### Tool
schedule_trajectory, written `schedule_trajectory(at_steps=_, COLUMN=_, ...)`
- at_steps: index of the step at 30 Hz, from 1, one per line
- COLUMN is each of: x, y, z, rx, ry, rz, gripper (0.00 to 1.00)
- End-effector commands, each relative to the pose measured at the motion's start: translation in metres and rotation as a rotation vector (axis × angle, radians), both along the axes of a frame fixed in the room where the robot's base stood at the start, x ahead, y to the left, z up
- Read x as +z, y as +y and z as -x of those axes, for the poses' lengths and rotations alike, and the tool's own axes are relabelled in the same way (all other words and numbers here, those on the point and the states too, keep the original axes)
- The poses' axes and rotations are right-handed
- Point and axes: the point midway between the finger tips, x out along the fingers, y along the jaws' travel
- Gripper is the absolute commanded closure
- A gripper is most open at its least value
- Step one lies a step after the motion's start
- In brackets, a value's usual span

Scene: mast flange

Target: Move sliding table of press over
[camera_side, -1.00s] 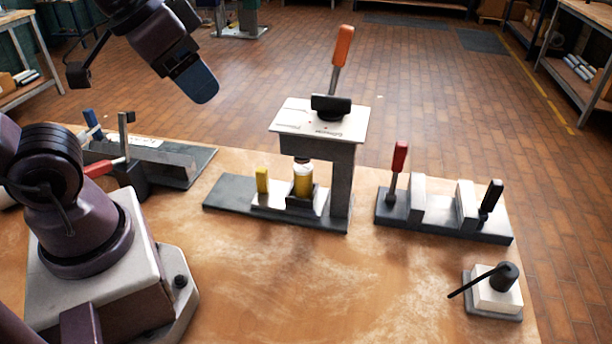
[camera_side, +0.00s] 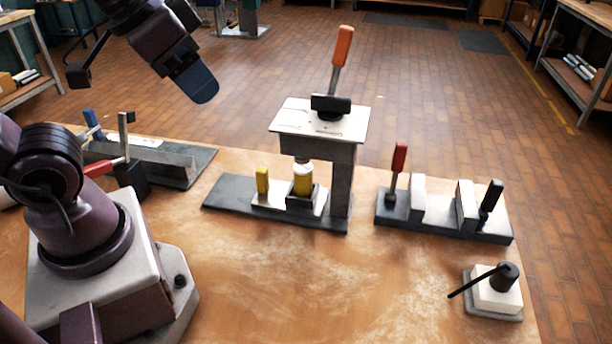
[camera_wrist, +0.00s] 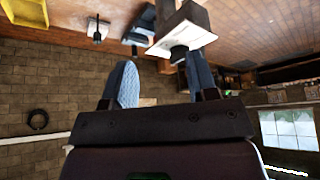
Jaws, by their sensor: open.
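The press (camera_side: 345,190) stands on the bench, with a white top plate and an orange-handled lever (camera_side: 343,45). The light sliding table (camera_side: 277,204) lies on the press's dark base plate (camera_side: 225,192). It carries a yellow knob (camera_side: 262,180) at its left and a yellow-and-white cylinder (camera_side: 303,182) in a dark holder, under the press head. My gripper (camera_side: 203,88) is raised in the air, left of and above the press, touching nothing. In the wrist view my gripper (camera_wrist: 163,80) shows two blue-grey fingers apart and empty, with the press top (camera_wrist: 188,38) beyond them.
A dark fixture with a red lever and a black lever (camera_side: 440,215) stands right of the press. A white block with a black knob and rod (camera_side: 495,292) is at front right. A fixture with red and blue handles (camera_side: 150,165) is at left. The front middle bench is clear.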

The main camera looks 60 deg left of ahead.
Motion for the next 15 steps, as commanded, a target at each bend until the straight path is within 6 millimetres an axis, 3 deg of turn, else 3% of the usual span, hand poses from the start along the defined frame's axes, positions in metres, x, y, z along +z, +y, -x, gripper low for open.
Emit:
schedule_trajectory(at_steps=10, x=-0.003, y=0.003, z=-0.004, rx=0.027, ry=0.016, rz=0.007, gripper=0.49)
schedule_trajectory(at_steps=15, x=-0.024, y=0.026, z=-0.025, rx=0.206, ry=0.115, rz=0.054, gripper=0.49)
